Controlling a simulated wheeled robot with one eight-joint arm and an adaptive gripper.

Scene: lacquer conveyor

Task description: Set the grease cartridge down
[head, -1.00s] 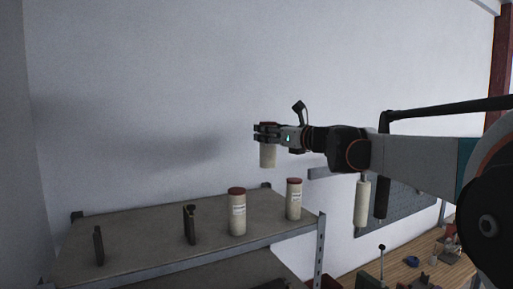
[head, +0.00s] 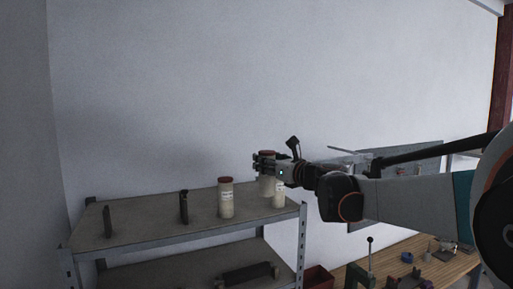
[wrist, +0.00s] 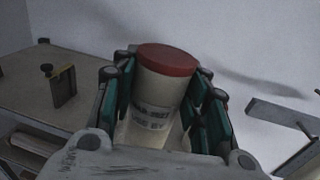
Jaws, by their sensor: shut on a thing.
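My gripper (head: 264,164) is shut on a cream grease cartridge (head: 267,187) with a red cap, held upright over or near the back right of the upper shelf (head: 150,222). I cannot tell whether its base touches the shelf. In the wrist view the held cartridge (wrist: 160,92) sits between the green-padded fingers, its red cap up and printed label facing the camera. A similar cartridge (head: 226,200) stands on the shelf to the left. Another cartridge (head: 279,198) stands just right of the held one, partly hidden by my gripper.
Two dark upright plates (head: 107,221) (head: 184,207) stand on the shelf's left half. A metal post (head: 302,240) marks its right front corner. A wooden workbench (head: 420,268) with tools lies at lower right. Free shelf surface lies between the plates and the left cartridge.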

